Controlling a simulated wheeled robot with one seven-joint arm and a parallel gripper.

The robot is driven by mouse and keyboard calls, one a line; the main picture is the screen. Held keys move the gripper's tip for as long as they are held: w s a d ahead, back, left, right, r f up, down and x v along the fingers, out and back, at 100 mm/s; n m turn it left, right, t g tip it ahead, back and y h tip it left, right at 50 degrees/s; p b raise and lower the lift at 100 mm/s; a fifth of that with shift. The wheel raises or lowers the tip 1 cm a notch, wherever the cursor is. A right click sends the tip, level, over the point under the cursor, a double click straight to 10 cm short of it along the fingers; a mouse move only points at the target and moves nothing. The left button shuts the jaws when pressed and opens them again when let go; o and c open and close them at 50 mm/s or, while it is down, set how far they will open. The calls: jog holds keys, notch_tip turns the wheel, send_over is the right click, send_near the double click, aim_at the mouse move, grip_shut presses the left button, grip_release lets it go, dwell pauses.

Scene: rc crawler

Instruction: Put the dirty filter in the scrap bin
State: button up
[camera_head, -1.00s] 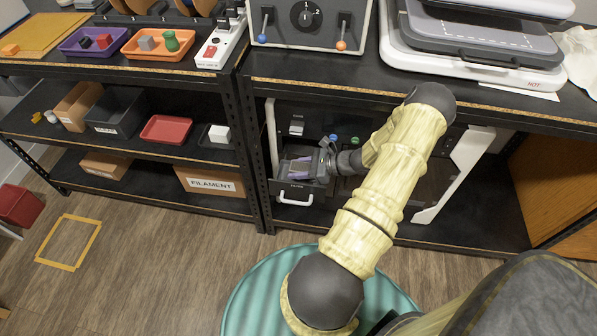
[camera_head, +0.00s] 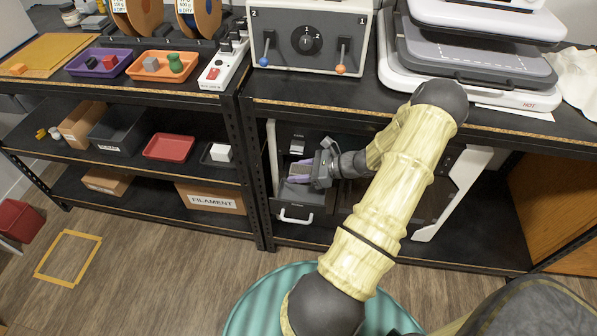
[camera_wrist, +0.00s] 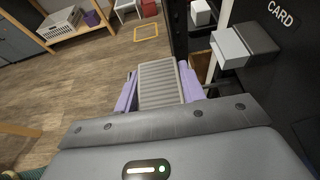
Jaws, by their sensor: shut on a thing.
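My gripper (camera_head: 299,172) has purple fingers and is shut on the dirty filter, a grey ribbed rectangular block (camera_wrist: 160,86) seen between the fingers in the wrist view. In the head view it is held just above the open drawer (camera_head: 300,203) of the black machine under the bench; the filter is small there (camera_head: 297,170). The scrap bin (camera_head: 118,132), a dark grey open box with a small, hard-to-read label, stands on the middle shelf at left.
A red tray (camera_head: 169,147) and a cardboard box (camera_head: 82,124) flank the dark bin. A black shelf post (camera_head: 243,165) stands between the drawer and the left shelves. A grey block juts from the machine's CARD slot (camera_wrist: 232,46) close to my gripper.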

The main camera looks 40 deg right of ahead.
jog(key=w+a+r+n+g+y, duration=0.1)
jog(key=w+a, duration=0.1)
jog(key=a, duration=1)
jog(key=w+a+r+n+g+y, duration=0.1)
jog(key=w+a+n, duration=0.1)
jog(key=a, duration=1.1)
jog(key=shift+w+g, duration=0.3)
jog(key=shift+w, duration=0.2)
jog(key=shift+s, duration=0.1)
